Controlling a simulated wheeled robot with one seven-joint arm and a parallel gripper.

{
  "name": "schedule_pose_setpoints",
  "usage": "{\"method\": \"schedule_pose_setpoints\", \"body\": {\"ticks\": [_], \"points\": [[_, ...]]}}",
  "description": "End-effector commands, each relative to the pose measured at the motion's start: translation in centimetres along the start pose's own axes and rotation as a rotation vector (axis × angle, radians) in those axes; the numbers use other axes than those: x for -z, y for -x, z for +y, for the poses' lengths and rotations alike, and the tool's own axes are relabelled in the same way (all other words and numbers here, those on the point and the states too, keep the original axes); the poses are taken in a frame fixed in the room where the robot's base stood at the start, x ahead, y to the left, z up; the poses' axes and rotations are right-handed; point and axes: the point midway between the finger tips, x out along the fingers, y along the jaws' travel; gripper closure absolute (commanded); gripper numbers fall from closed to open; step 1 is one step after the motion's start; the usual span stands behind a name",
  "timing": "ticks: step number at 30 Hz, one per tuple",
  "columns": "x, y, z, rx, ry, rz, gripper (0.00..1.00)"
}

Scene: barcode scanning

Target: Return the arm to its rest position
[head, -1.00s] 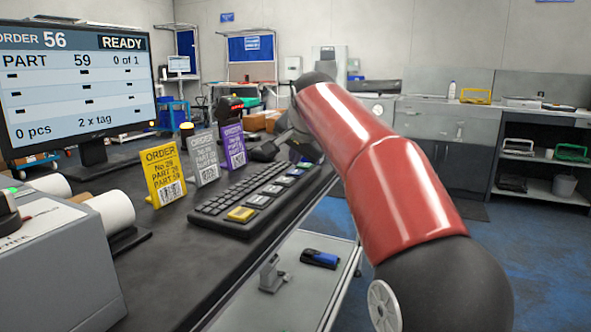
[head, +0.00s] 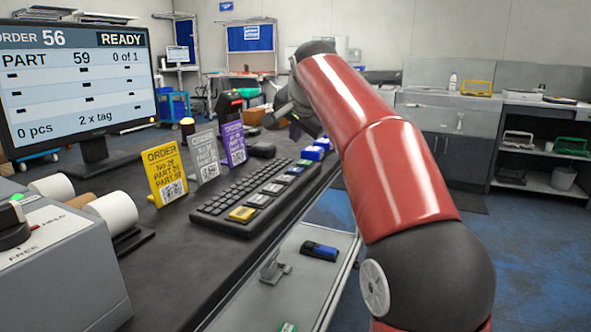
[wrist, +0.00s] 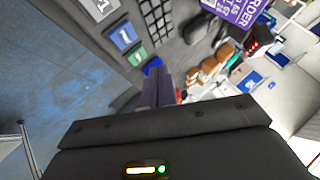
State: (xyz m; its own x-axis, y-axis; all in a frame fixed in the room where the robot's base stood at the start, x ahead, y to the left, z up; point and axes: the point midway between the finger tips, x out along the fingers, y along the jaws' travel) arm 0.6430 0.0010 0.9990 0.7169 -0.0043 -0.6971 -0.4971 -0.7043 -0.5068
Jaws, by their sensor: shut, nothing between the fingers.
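My red and black arm reaches up and forward on the right of the head view. My gripper (head: 290,106) is at its far end, above the right edge of the dark desk near the keyboard's far end, partly hidden by the arm. In the wrist view the gripper fingers (wrist: 158,88) are together with nothing between them. The gripper is apart from the desk and the things on it. A blue and black hand-held device (head: 320,250) lies on the lower shelf beside the desk.
The monitor (head: 78,82) reads READY. A grey machine (head: 70,265) with rolls stands at the left. Open floor (head: 530,255) is at the right.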

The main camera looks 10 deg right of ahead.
Motion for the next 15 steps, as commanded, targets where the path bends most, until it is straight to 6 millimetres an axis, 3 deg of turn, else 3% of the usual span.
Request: {"method": "schedule_pose_setpoints", "body": {"ticks": [11,15], "points": [[-0.1,0.1,0.0,0.000,0.002,0.000,1.00],[-1.3,1.1,0.9,-0.012,0.045,-0.009,1.00]]}}
